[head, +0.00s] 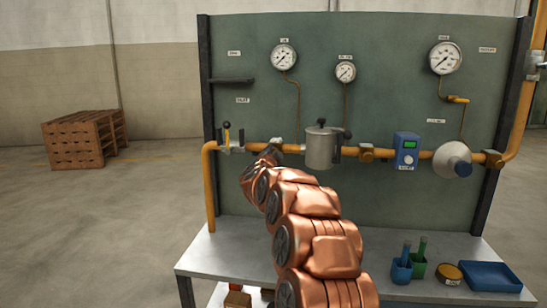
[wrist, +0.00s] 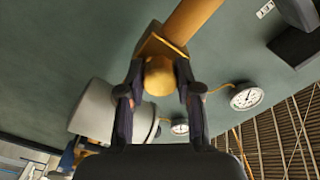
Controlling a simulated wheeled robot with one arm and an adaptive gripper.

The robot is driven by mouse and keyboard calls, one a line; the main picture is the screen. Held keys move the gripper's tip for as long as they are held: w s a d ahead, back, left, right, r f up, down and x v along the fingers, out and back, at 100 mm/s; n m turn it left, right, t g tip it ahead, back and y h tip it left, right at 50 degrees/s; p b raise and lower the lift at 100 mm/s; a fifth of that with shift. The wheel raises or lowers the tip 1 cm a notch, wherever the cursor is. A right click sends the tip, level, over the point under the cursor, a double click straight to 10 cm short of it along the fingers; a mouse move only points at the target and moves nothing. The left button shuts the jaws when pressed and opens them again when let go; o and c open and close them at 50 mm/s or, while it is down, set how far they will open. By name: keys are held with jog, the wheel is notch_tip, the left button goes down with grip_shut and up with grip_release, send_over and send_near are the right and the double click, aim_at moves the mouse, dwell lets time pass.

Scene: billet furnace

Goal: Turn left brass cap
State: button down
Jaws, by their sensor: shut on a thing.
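The left brass cap (wrist: 158,77) is a rounded brass-coloured knob in the middle of the wrist view. It sits on a brass block at the end of the yellow pipe (wrist: 190,22). My gripper (wrist: 159,84) has one dark finger on each side of the cap and is shut on it. In the head view my copper-coloured arm reaches to the pipe between the valve at the left and the grey canister, and it hides the cap and the fingers there.
The grey canister (head: 320,147) is close right of my arm's end; the yellow-handled valve (head: 229,137) is close left. A blue device (head: 406,150) and brass fittings follow along the pipe. Gauges (head: 284,57) hang above. The bench (head: 220,260) below holds a blue tray (head: 490,277).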

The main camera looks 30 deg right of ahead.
jog(key=shift+m, duration=0.3)
jog(key=c, duration=0.8)
grip_release()
jog(key=shift+o, duration=0.2)
jog(key=shift+s, duration=0.1)
jog(key=v, duration=1.1)
jog(key=shift+s+a, duration=0.25)
jog(key=shift+s, duration=0.1)
